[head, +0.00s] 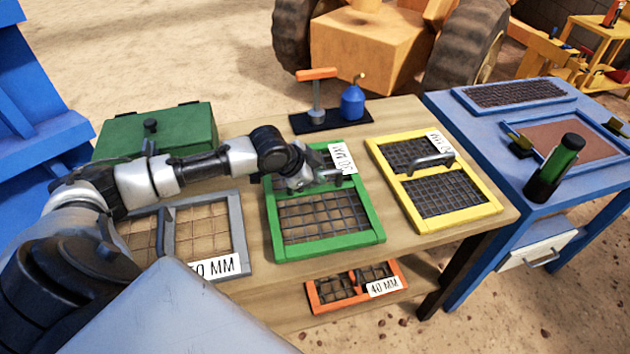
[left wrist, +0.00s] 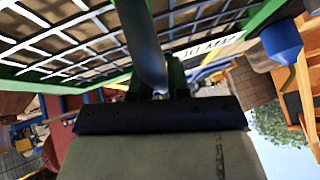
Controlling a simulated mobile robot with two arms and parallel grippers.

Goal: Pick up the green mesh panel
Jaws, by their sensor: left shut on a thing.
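The green mesh panel (head: 330,248), a green frame with a wire grid and a white label, is at the middle of the wooden table in the head view. My left gripper (head: 318,182) is over its middle bar, shut on the panel's grey handle. In the left wrist view the handle (left wrist: 145,50) runs down between the fingers of my left gripper (left wrist: 158,95), with the panel's grid (left wrist: 70,45) beside it. The panel looks flat; I cannot tell whether it is clear of the tabletop. My right gripper is not in view.
A yellow mesh panel (head: 458,224) lies close on the right, a grey one (head: 243,235) on the left. A green box (head: 180,128) and a stand with a blue bottle (head: 352,104) are behind. An orange panel (head: 313,298) is below. A blue table (head: 480,150) stands right.

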